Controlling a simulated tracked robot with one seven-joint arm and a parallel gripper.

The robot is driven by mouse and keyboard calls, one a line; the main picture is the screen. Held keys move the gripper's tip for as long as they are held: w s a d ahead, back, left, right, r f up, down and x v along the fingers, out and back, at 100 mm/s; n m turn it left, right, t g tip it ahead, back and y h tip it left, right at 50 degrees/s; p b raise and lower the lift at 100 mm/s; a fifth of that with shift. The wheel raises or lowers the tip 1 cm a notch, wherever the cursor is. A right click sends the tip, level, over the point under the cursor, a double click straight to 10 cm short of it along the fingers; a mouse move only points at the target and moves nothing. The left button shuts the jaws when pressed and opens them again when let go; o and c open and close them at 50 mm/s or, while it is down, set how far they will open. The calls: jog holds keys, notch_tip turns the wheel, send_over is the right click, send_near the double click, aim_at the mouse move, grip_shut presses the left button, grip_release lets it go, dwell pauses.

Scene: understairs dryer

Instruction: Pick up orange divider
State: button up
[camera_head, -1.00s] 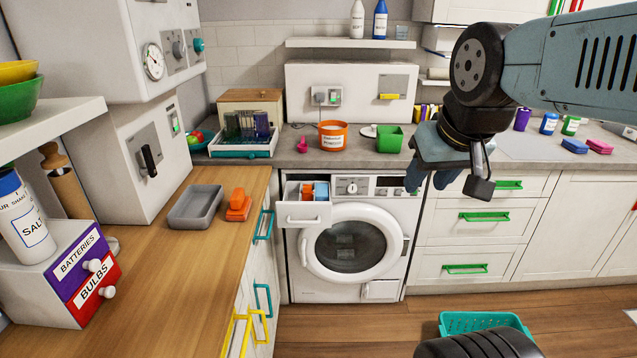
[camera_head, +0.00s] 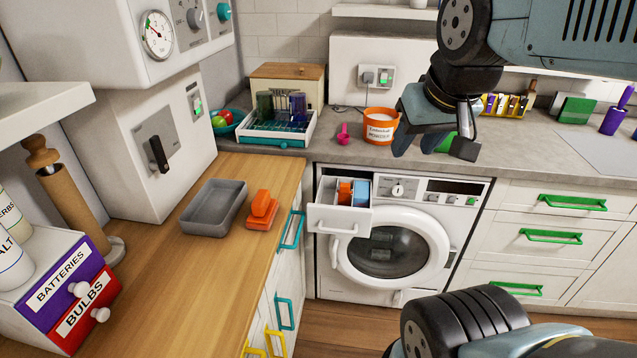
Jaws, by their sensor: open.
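The detergent drawer (camera_head: 339,220) of the white washing machine (camera_head: 410,235) is pulled open. Inside it stand an orange insert (camera_head: 345,193), which looks like the divider, and a blue insert (camera_head: 361,192) to its right. Their lower parts are hidden by the drawer front. My gripper (camera_head: 434,147) is open and empty, pointing down, above and to the right of the drawer. In the picture it overlaps the grey worktop and partly covers a green box (camera_head: 446,143).
On the wooden counter (camera_head: 190,290) lie a grey tray (camera_head: 213,208) and a two-part orange object (camera_head: 263,210). An orange tub of powder (camera_head: 380,127) and a pink scoop (camera_head: 343,134) stand on the grey worktop (camera_head: 300,160) above the drawer.

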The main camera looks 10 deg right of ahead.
jog(key=shift+w+d, duration=0.25)
jog(key=o, duration=0.3)
jog(key=shift+w+r, duration=0.1)
jog(key=shift+w, duration=0.1)
jog(key=shift+o, duration=0.7)
jog(key=w+m+g, duration=0.1)
jog(key=w, duration=0.7)
jog(key=shift+w+a, duration=0.3)
jog(key=shift+a, duration=0.1)
jog(key=m+g, duration=0.3)
jog(key=g, duration=0.2)
send_over(345, 185)
notch_tip(345, 185, down, 22)
notch_tip(345, 185, down, 13)
jog(key=shift+d+r, duration=0.1)
